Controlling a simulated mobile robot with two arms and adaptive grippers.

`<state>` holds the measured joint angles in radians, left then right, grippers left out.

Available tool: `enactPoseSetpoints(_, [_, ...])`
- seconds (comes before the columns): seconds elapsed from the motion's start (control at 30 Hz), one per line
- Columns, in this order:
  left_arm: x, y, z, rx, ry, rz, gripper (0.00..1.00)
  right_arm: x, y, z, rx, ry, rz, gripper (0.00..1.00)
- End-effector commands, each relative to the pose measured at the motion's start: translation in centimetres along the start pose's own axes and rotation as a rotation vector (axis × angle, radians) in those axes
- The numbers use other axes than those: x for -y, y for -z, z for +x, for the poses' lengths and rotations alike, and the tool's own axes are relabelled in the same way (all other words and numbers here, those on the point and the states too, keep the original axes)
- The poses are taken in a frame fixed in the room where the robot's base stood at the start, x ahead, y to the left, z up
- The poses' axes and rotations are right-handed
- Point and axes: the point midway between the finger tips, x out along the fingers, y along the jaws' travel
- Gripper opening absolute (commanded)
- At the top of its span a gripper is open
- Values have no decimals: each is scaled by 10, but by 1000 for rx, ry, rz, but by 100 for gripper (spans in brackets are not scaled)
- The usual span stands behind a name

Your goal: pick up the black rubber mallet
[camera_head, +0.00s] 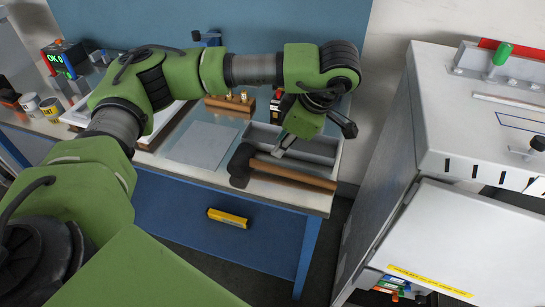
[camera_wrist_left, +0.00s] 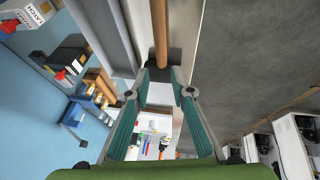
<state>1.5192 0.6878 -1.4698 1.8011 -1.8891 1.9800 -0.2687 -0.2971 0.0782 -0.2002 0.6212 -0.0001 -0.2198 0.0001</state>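The black rubber mallet lies at the front edge of the workbench (camera_head: 181,171). Its black head (camera_head: 240,165) is at the left and its brown wooden handle (camera_head: 292,174) runs right. In the left wrist view the handle (camera_wrist_left: 159,28) comes down from the top, and the black head (camera_wrist_left: 160,68) shows beyond the fingertips. My left gripper (camera_head: 315,138) hangs over the grey tray behind the handle, its fingers spread. In the left wrist view the left gripper (camera_wrist_left: 161,82) is open with nothing held between its teal fingers. My right gripper is not in view.
The grey tray (camera_head: 326,157) sits just behind the mallet. A grey mat (camera_head: 203,145) lies left of it, and a wooden block with brass fittings (camera_head: 230,104) stands behind. A white cabinet machine (camera_head: 440,120) stands right across a floor gap.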

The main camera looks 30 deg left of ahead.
Motion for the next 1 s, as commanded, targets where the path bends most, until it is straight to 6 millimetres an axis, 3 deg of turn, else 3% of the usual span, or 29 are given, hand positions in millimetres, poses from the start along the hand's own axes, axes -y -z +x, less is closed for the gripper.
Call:
enactPoseSetpoints(0.4, [1,2,71,-3,5,0,22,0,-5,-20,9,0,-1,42])
enactPoseSetpoints(0.67, [0,4,90,-2,6,1,22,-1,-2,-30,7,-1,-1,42])
enactPoseSetpoints(0.8, [-1,8,110,-3,7,0,22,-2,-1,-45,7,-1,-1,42])
enactPoseSetpoints(1.0, [-1,5,132,0,3,0,22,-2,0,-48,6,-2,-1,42])
